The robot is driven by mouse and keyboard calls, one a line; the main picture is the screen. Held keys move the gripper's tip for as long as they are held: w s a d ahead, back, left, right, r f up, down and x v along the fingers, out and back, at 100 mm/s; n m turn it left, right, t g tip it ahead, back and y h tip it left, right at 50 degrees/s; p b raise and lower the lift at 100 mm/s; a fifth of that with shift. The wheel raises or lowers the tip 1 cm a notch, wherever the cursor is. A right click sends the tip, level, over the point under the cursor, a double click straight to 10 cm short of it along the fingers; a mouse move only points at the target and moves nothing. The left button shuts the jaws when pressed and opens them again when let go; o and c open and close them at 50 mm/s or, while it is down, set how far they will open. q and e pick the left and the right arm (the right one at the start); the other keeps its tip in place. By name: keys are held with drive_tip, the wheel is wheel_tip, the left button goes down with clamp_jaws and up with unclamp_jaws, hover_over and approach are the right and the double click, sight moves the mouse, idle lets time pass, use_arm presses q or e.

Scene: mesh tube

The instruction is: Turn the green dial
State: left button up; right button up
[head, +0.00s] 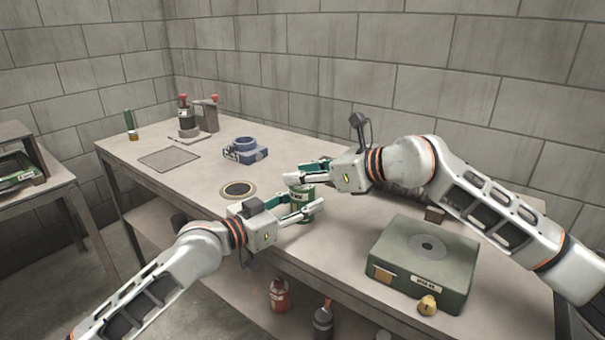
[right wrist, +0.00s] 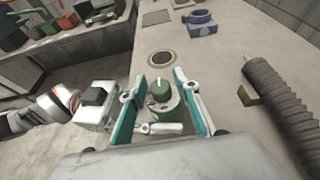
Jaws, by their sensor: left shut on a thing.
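A small green canister (head: 303,190) stands near the front edge of the workbench, with a green dial (right wrist: 159,88) on its top in the right wrist view. My left gripper (head: 302,207) comes in from the left, low at the canister's side, and is shut on its body. My right gripper (head: 300,174) is above it, coming from the right. In the right wrist view its fingers (right wrist: 161,101) are spread on either side of the dial, with gaps visible. The fingers partly hide the canister in the head view.
A dark green box (head: 450,255) with a round disc on top sits at the right, a brass padlock (head: 427,305) at its front. A blue clamp-like fixture (head: 247,150) and a dark ring (head: 238,189) lie left of the canister. Bottles (head: 279,294) stand on the lower shelf.

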clamp_jaws()
drive_tip(key=shift+f+n+g, duration=0.15)
drive_tip(key=shift+n+g, duration=0.25)
drive_tip(key=shift+w+d+n+g+y, duration=0.1)
drive_tip(key=shift+n+g+y, duration=0.9)
drive_tip(key=shift+n+g, duration=0.95)
drive_tip(key=shift+f+n+g, duration=0.2)
drive_tip(key=shift+n+g, duration=0.45)
drive_tip(key=shift+g, duration=0.2)
drive_tip(key=shift+f+n+g, duration=0.2)
drive_tip(key=shift+n+g, duration=0.4)
drive_tip(key=shift+g, duration=0.2)
drive_tip(key=shift+n+g, duration=0.3)
drive_tip(key=shift+g, duration=0.2)
drive_tip(key=shift+r, duration=0.15)
drive_tip(key=shift+o, duration=2.3)
unclamp_jaws()
drive_tip(key=shift+r, duration=0.15)
